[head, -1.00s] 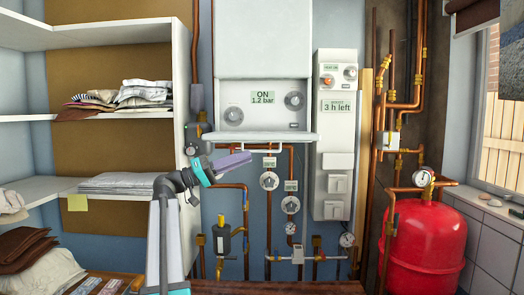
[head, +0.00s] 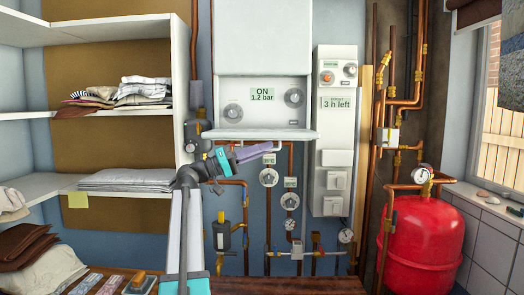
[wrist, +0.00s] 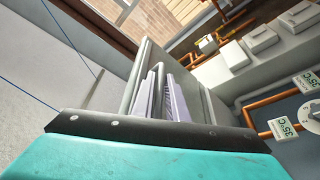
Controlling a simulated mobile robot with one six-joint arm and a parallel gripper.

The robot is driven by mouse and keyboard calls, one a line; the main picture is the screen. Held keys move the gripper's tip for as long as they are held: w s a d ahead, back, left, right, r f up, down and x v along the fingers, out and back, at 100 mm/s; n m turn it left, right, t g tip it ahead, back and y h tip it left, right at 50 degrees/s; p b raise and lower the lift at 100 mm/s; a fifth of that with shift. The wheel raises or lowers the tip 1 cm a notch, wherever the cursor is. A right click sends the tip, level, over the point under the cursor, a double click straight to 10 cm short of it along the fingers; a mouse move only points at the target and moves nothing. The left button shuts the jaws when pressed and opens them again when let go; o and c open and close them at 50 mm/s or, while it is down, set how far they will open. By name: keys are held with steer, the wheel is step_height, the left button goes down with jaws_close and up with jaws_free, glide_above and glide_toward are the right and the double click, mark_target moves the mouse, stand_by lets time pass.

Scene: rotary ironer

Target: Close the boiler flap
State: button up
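The boiler flap (head: 258,134) is a pale panel along the bottom front of the white boiler. It is open and juts out roughly level below the control panel, which reads ON, 1.2 bar. My gripper (head: 268,148) is just below the flap's front edge, with its lavender fingers pointing right.
Below the boiler are copper pipes, dials (head: 269,177) and valves. A white control box (head: 335,130) hangs to the right. A red tank (head: 422,240) stands at the lower right. Shelves (head: 125,107) with folded cloth fill the left side. A wooden top (head: 300,286) runs along the bottom.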

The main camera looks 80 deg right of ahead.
jaws_close()
stand_by(1.1)
